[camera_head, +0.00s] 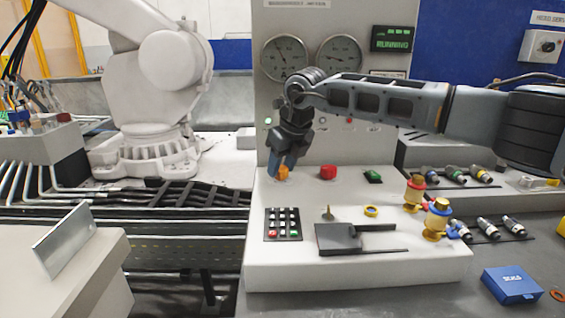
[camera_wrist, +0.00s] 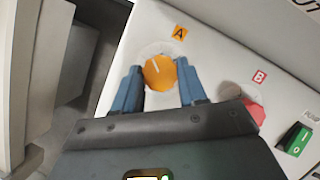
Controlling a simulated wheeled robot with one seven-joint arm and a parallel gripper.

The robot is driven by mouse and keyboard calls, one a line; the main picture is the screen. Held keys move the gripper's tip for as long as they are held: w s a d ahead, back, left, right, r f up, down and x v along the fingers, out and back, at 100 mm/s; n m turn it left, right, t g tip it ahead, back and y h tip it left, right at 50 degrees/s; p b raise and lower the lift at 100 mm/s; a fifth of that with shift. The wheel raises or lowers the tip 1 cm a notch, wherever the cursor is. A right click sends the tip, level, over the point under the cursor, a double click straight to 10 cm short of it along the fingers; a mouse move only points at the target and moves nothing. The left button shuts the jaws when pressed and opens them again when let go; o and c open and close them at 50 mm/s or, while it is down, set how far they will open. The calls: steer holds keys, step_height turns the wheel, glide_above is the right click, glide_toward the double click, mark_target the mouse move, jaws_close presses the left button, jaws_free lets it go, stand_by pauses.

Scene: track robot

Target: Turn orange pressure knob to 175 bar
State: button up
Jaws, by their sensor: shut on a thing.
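The orange knob (camera_head: 283,172) sits at the left of the sloped white console. In the wrist view the orange knob (camera_wrist: 159,73) has a pale pointer line and stands below an orange label "A" (camera_wrist: 180,33). My gripper (camera_head: 282,165) reaches down onto it with blue fingers. In the wrist view my gripper (camera_wrist: 160,88) has one finger on each side of the knob and is shut on it. Two round gauges, the left gauge (camera_head: 285,57) and the right gauge (camera_head: 339,57), are on the panel behind. Their numbers are too small to read.
A red knob (camera_head: 328,172) and a green switch (camera_head: 373,176) stand to the right of the orange knob. A keypad (camera_head: 283,224) lies in front. A green display (camera_head: 391,39) reads "RUNNING". A white robot arm (camera_head: 165,70) stands at the left.

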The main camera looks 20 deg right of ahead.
steer(key=m+h+b, duration=0.1)
steer(key=m, duration=0.2)
steer(key=m+h, duration=0.1)
steer(key=m, duration=0.2)
steer(key=shift+a+h+b, duration=0.2)
steer(key=shift+h+b, duration=0.1)
steer(key=shift+b, duration=0.05)
steer(key=m+h, duration=0.1)
steer(key=m, duration=0.2)
steer(key=m+g+b, duration=0.1)
steer(key=m, duration=0.1)
steer(key=shift+w+a+m+h, duration=0.1)
steer(key=shift+a+m+h, duration=0.05)
steer(key=shift+m+h, duration=0.25)
steer(key=m+g, duration=0.1)
steer(key=m, duration=0.1)
steer(key=m+h, duration=0.1)
steer(key=m, duration=0.2)
steer(key=shift+w+r+g, duration=0.15)
steer(key=shift+g, duration=0.25)
steer(key=shift+w+m+g+p, duration=0.1)
steer(key=shift+m+g+p, duration=0.4)
steer(key=shift+m, duration=0.75)
steer(key=shift+m+g+p, duration=0.3)
steer(key=shift+m+p, duration=0.3)
steer(key=shift+m, duration=0.65)
steer(key=shift+h, duration=0.3)
steer(key=o, duration=1.1)
steer(key=shift+c, duration=0.2)
